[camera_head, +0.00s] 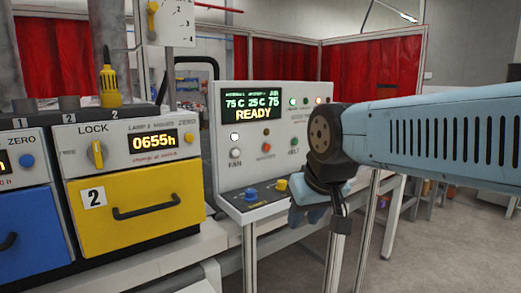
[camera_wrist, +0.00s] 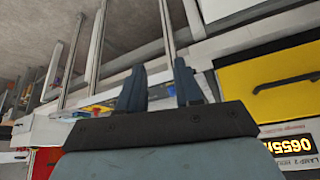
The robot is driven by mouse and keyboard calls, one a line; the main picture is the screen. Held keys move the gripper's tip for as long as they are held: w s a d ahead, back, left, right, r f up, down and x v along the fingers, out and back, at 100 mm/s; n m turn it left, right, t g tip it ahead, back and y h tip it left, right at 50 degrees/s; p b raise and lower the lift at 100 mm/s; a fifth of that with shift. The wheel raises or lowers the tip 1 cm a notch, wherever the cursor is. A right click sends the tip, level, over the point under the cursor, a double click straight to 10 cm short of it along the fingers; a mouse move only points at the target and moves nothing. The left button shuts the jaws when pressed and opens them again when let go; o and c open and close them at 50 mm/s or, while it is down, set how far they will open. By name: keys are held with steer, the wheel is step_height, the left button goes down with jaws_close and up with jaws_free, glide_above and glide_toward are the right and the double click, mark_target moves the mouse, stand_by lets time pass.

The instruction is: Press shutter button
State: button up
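A grey control panel (camera_head: 227,112) with a READY display stands in the middle of the head view. Its lower ledge bears a blue knob (camera_head: 251,194) and a yellow one (camera_head: 281,185). Above are small round buttons, including a white one (camera_head: 235,153) over FAN and a green one over BELT (camera_head: 294,142). I cannot read a shutter label on any of them. My gripper (camera_head: 309,212) is just right of the ledge, apart from the knobs as far as I can see. In the wrist view its two fingers (camera_wrist: 159,80) stand apart with nothing between them.
A yellow drawer (camera_head: 140,215) marked 2, with a LOCK knob and a 0655h display, is left of the panel. A blue drawer (camera_head: 30,238) is beside it. Metal frame legs stand below the panel. Red curtains (camera_head: 282,60) hang behind. Floor at the right is open.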

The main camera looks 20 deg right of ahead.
jaws_close()
stand_by(1.2)
